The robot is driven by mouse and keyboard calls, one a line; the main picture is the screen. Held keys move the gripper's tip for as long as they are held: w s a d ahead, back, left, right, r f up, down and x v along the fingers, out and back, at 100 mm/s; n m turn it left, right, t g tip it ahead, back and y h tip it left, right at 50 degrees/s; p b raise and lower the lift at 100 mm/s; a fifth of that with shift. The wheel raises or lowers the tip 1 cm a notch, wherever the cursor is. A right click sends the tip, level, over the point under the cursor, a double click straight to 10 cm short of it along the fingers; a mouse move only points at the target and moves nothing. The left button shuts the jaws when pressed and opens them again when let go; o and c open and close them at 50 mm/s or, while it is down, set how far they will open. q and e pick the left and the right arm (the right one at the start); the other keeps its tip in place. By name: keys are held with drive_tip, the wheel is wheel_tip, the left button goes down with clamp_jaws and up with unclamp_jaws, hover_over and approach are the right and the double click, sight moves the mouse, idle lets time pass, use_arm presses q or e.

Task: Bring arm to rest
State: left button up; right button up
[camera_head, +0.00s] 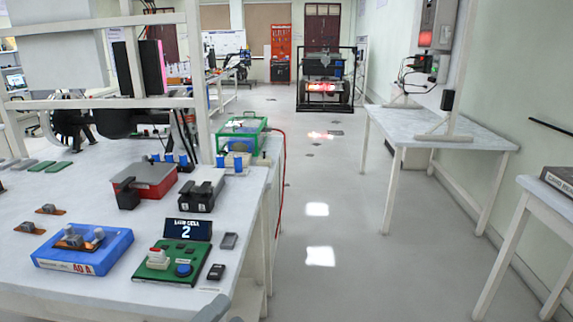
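Neither of my grippers can be made out in the head view. A small grey shape (213,308) shows at the bottom edge, beside the front corner of the left table (150,300); I cannot tell whether it is part of my arm. No held object is visible.
The left table bears a blue box (82,262), a green board (165,262), a display reading 2 (187,229), a red-grey box (150,180) and a green frame (240,127). A white post frame (196,80) rises there. The central floor (330,210) is clear; tables (440,125) stand right.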

use_arm(q)
drive_tip(key=s+a+f+n+g+y, duration=0.2)
drive_tip(key=s+a+f+n+y, duration=0.1)
drive_tip(key=f+n, duration=0.4)
drive_tip(key=s+a+f+n+g+y, duration=0.2)
drive_tip(key=s+a+f+n+y, duration=0.1)
drive_tip(key=s+f+n, duration=0.3)
drive_tip(key=s+a+f+n+g+y+p, duration=0.1)
drive_tip(key=s+a+f+n+y, duration=0.3)
drive_tip(key=f+n, duration=0.4)
drive_tip(key=shift+s+f+n+g+y, duration=0.35)
drive_tip(key=shift+s+n+g+y, duration=0.2)
drive_tip(key=shift+n, duration=0.45)
